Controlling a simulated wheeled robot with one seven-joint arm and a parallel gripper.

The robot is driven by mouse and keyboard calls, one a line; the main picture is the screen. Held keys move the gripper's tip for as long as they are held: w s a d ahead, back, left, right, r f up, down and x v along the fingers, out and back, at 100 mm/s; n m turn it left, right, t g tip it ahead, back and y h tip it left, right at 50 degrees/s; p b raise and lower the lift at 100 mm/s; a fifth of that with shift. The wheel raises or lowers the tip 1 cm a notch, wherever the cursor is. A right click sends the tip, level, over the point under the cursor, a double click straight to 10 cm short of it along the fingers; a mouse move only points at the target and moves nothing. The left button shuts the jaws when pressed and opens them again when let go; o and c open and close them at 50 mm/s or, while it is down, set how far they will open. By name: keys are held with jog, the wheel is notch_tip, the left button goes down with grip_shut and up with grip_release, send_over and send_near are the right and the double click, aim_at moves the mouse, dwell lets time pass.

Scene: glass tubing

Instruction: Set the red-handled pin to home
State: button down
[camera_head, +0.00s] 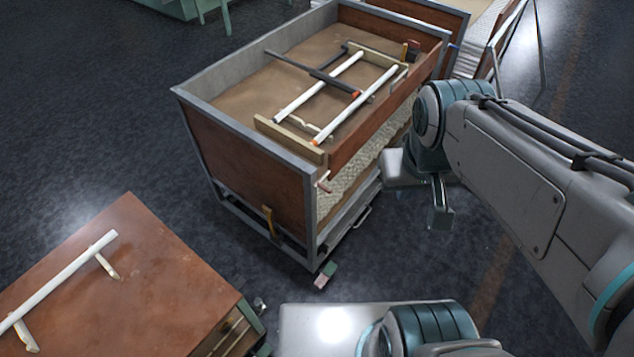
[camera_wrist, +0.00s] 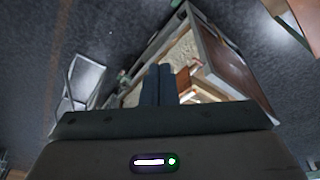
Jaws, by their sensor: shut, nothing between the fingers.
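A small pin-like piece with red on it (camera_head: 323,182) sticks out at the near right corner of the wheeled cart (camera_head: 245,175), just below the end of its brown side board. It is too small to tell its exact setting. My gripper (camera_head: 440,217) hangs to the right of the cart, apart from it and pointing down. In the wrist view its two dark fingers (camera_wrist: 158,85) are together with nothing between them. I cannot make out the red-handled pin in the wrist view.
White glass tubes (camera_head: 318,87) and a dark rod (camera_head: 312,72) lie on the cart's top. A second brown bench (camera_head: 130,275) with a white tube (camera_head: 62,278) stands at lower left. Open floor lies between the two. Another cart stands behind.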

jog(key=w+a+f+n+g+h+b, duration=0.2)
jog(key=f+n+h+b, duration=0.35)
jog(key=f, duration=0.45)
jog(key=w+a+f+n+g+h+b, duration=0.1)
jog(key=w+a+f+n+h+b, duration=0.15)
jog(key=f+n+h+b, duration=0.55)
jog(key=w+a+f+n+t+b, duration=0.2)
jog(key=a+f+n+t+b, duration=0.1)
jog(key=a+f+n+t, duration=0.4)
jog(key=w+a+f+n+t+y+b, duration=0.1)
jog(key=w+a+f+n+t+b, duration=0.1)
jog(key=a+f+n+t+b, duration=0.2)
jog(key=a+f+n+t, duration=0.3)
jog(key=a+f+t, duration=0.2)
jog(key=a, duration=0.2)
jog(key=shift+f, duration=0.2)
jog(key=x, duration=1.4)
jog(key=shift+b, duration=0.4)
